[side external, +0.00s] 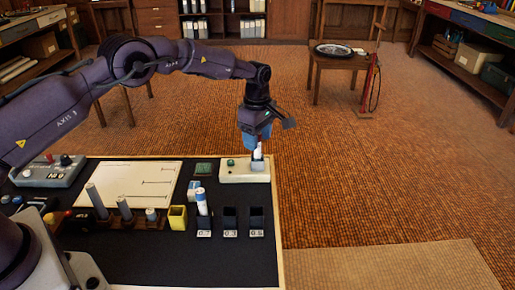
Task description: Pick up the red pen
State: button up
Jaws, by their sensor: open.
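I cannot make out a red pen on the black board (150,250). My gripper (257,163) points down over the white box with a green button (236,171) at the board's far right corner. The gripper is open. A small whitish piece shows at its fingertips, and I cannot tell whether it is a finger or something on the box. A blue and white pen-like cylinder (202,204) stands upright in the black holder marked 0.7 (203,222), apart from my gripper.
Black holders marked 0.3 (230,218) and 0.5 (257,217) look empty. A yellow cup (178,217), a wooden rack of grey cylinders (124,212), a lined sheet (135,178) and a knobbed control box (48,172) occupy the left. The board's front right is clear.

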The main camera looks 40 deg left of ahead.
notch_tip(320, 180, down, 2)
jog(key=shift+f, duration=0.1)
grip_shut()
